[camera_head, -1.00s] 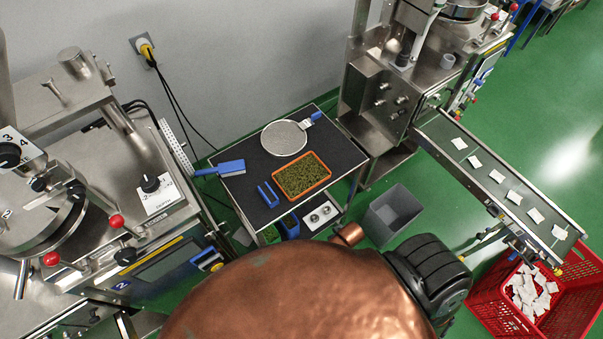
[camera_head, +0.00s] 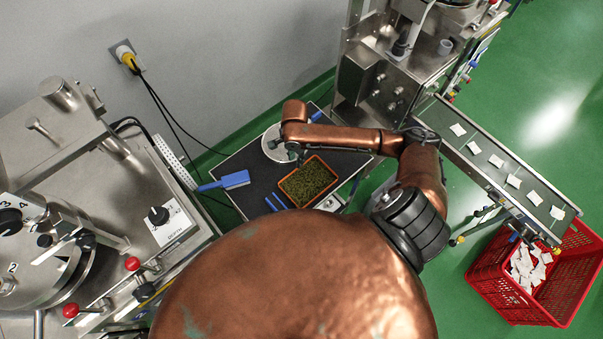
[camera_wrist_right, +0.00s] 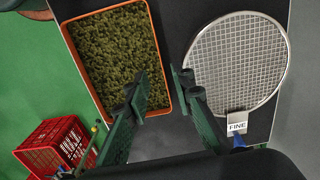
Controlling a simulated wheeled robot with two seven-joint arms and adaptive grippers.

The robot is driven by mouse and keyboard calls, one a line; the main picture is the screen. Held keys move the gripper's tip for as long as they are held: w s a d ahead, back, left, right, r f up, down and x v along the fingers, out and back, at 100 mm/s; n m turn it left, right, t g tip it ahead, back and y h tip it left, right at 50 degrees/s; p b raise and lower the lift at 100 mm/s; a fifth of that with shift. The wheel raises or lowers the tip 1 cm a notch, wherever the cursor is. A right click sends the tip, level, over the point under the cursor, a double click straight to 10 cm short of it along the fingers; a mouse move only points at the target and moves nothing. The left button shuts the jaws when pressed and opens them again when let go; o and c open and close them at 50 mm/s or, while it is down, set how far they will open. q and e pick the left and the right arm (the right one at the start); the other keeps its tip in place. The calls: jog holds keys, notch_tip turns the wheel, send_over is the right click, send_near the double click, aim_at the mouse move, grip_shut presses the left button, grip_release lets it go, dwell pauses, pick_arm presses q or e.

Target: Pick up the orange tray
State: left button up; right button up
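The orange tray (camera_head: 288,196), filled with green tea leaves, lies on the dark table top beside a round sieve. It also shows in the right wrist view (camera_wrist_right: 157,50), at upper left. My right gripper (camera_head: 293,153) is over the table near the tray's far edge. In the right wrist view the right gripper (camera_wrist_right: 161,87) has its two fingers apart and nothing held between them. The left finger overlaps the tray; the right finger lies over the gap beside the sieve. The tray's right rim appears between them. Height above the rim is unclear. My left gripper is out of view.
The round mesh sieve (camera_wrist_right: 237,60), labelled FINE, is right of the tray in the wrist view. A blue brush (camera_head: 235,179) lies at the table's left. A conveyor (camera_head: 495,160) with several teabags and a red crate (camera_head: 540,300) stand at right. Steel machines flank the table.

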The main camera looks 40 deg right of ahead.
aim_at(308, 182)
jog(key=f, duration=0.2)
jog(key=shift+w+d+f, duration=0.1)
jog(key=shift+d+f, duration=0.45)
jog(key=shift+f, duration=0.95)
notch_tip(308, 182, down, 2)
jog(key=shift+f, duration=0.25)
jog(key=shift+c, duration=1.1)
grip_shut()
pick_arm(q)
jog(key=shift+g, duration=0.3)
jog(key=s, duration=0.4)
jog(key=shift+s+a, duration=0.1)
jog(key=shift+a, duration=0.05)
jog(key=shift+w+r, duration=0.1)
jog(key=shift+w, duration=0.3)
